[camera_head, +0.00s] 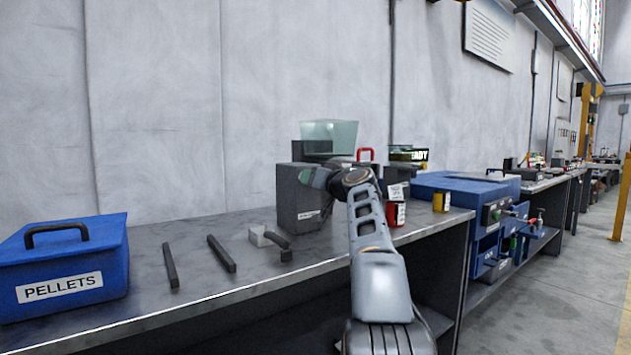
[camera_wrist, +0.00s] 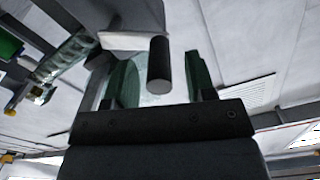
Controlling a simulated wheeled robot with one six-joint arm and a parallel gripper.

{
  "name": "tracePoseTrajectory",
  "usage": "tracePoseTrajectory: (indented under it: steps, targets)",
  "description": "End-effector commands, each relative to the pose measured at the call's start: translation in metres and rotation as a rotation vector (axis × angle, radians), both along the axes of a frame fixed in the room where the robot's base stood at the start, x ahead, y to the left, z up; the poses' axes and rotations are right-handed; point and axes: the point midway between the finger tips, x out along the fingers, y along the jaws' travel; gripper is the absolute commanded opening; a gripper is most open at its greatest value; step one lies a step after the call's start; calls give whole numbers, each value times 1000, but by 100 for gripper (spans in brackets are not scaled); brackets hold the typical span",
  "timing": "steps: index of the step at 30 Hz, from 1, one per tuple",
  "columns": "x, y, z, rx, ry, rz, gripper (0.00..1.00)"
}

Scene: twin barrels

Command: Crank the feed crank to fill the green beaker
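A dark cylindrical handle (camera_wrist: 159,68), which looks like the feed crank's grip, juts from a pale grey part in the wrist view. My gripper (camera_wrist: 160,82) is open, with the handle between its two dark green fingers. Gaps show on both sides of the handle. In the head view, my gripper (camera_head: 314,178) is in front of a dark grey machine (camera_head: 297,203) with a clear greenish hopper (camera_head: 331,136) on top. My arm hides the crank there. I cannot pick out the green beaker for certain in either view.
A blue PELLETS box (camera_head: 72,262) stands at the bench's left. Two dark bars (camera_head: 221,253) and a small grey block with a dark handle (camera_head: 270,239) lie on the bench. Red (camera_head: 396,213) and yellow (camera_head: 441,202) cans stand right of my arm.

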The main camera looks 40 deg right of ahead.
Motion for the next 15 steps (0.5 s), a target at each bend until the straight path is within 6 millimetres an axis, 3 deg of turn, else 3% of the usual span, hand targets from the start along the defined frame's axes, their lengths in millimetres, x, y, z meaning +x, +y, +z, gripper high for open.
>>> tracePoseTrajectory:
  steps: [8,15]
  targets:
    - [-3,0,0,0,0,-1,51]
    - [-38,0,-1,-1,-1,-3,51]
